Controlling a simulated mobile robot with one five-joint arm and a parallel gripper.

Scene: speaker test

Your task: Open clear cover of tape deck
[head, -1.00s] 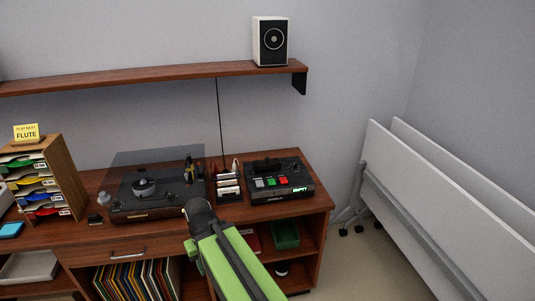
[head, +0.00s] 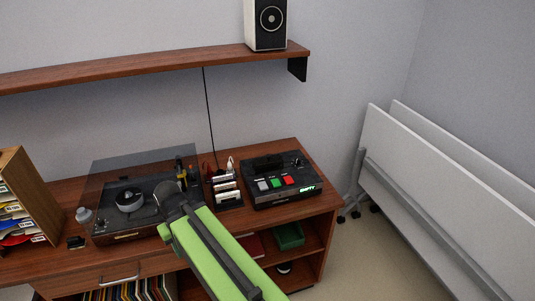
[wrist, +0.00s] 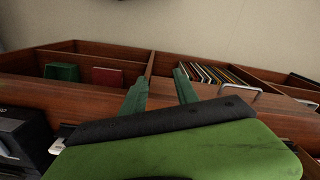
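The black tape deck (head: 282,192) sits at the right end of the wooden cabinet top in the head view. It has white, green and red buttons and a lit green display reading EMPTY. Its clear cover is too small and dark to make out. In the wrist view, my gripper (wrist: 160,77) shows two green fingers spread apart with nothing between them. A black device at the left edge of that view looks like the deck (wrist: 22,138). In the head view my green arm reaches toward the turntable, left of the deck; its fingers are hidden there.
A turntable (head: 120,225) with a tinted lid stands left of the deck. A small cassette rack (head: 228,199) sits between them. A wall shelf (head: 150,69) with a speaker (head: 266,22) hangs above. White folded panels (head: 430,190) stand at right.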

